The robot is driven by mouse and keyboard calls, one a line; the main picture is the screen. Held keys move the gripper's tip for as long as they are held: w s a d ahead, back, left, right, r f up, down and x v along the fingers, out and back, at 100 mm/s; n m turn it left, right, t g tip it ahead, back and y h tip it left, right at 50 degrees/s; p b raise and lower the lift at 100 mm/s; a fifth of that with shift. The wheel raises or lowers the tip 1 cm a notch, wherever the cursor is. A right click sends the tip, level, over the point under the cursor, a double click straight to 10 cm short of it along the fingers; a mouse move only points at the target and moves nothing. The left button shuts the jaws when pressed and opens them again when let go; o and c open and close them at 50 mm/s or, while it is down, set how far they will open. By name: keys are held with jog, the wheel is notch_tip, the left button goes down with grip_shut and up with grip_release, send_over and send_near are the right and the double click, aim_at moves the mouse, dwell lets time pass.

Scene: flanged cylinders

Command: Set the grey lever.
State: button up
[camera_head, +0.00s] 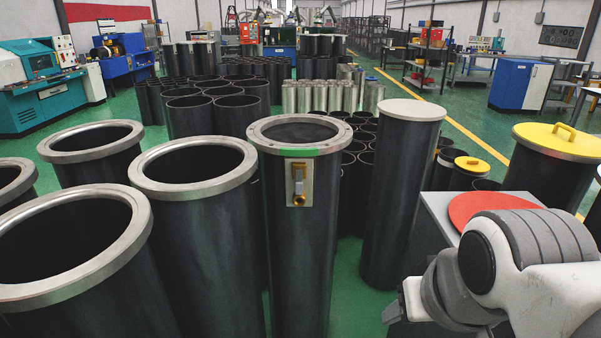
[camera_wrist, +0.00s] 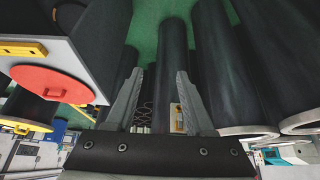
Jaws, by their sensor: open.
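The grey lever (camera_head: 298,180) is small and sits on a pale plate (camera_head: 292,190) with a brass fitting (camera_head: 299,199) below it. The plate is fixed to the front of a dark flanged cylinder (camera_head: 300,250), under a green mark on its rim. In the wrist view, which looks upside down, the plate (camera_wrist: 177,117) shows small beside the right finger, partly hidden; the lever is too small to make out there. My gripper (camera_wrist: 161,76) is open with nothing between its fingers, and apart from the plate. In the head view my arm is at lower right, right of the lever's cylinder.
Open flanged cylinders (camera_head: 195,165) crowd the left. A tall capped cylinder (camera_head: 412,110) stands right of the lever's cylinder. A grey box (camera_head: 418,218) with a red disc (camera_head: 490,206) is near my arm. A yellow-lidded cylinder (camera_head: 555,145) stands far right.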

jog(key=w+a+f+t+b, duration=0.1)
jog(key=w+a+t, duration=0.1)
jog(key=w, duration=0.6)
jog(key=w+a+f+n+t+y+b, duration=0.1)
jog(key=w+a, duration=0.3)
jog(key=w, duration=0.4)
jog(key=w+a+f+t+y+b, duration=0.1)
jog(key=w+a+f+t+b, duration=0.1)
jog(key=w, duration=0.6)
jog(key=shift+w+a+n+t, duration=0.3)
jog(key=shift+a+t, duration=0.3)
jog(key=shift+a, duration=0.3)
jog(key=m+t+h+b, duration=0.2)
jog(key=t+b, duration=0.1)
jog(key=t, duration=0.3)
send_near(299, 188)
jog(key=w, duration=0.8)
jog(key=shift+w+f+p, duration=0.1)
jog(key=shift+w+p, duration=0.1)
jog(key=shift+p, duration=0.1)
grip_shut()
